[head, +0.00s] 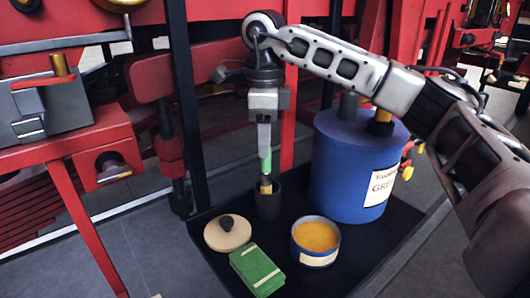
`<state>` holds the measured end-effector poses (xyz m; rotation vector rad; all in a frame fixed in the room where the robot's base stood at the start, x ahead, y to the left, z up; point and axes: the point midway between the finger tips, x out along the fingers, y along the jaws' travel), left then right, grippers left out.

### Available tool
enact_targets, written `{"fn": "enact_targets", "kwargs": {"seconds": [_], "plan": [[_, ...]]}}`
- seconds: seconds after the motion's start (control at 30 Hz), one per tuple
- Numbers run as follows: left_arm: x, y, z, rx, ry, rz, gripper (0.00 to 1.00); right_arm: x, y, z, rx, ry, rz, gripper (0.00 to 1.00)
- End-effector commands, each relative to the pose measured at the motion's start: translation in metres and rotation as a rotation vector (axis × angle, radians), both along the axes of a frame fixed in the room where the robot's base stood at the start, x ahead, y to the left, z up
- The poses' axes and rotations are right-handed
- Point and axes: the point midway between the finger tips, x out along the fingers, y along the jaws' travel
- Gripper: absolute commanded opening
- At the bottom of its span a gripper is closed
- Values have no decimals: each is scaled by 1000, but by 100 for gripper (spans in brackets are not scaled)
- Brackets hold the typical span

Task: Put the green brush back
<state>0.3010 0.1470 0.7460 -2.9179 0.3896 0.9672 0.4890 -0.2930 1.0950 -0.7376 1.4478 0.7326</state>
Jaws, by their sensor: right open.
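The green brush (265,164) is upright, its green handle at the top and a tan part below. Its lower end is inside or just at the mouth of a dark cup (268,208); how deep it goes is hidden. My right gripper (264,145) points straight down over the cup, with its fingers at the top of the green handle. It is open, and I cannot tell whether a finger touches the handle. My left gripper is out of view.
The dark cup stands on a black tray (225,275). Around it are a blue drum (338,170), an open tin of orange grease (317,238), a tan round lid (227,233) and a green pad (257,270). Red machinery with a grey box (50,110) is at left.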

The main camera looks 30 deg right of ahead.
Motion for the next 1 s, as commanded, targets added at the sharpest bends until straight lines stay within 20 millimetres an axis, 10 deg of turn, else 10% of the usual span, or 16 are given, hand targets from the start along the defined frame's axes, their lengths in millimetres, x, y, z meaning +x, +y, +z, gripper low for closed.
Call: {"fn": "enact_targets", "kwargs": {"seconds": [0.37, 1.0], "plan": [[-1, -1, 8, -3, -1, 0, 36, 0, 1, 74, 0, -2, 0, 41], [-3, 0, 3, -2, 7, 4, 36, 0, 1, 81, 1, 1, 1, 41]]}}
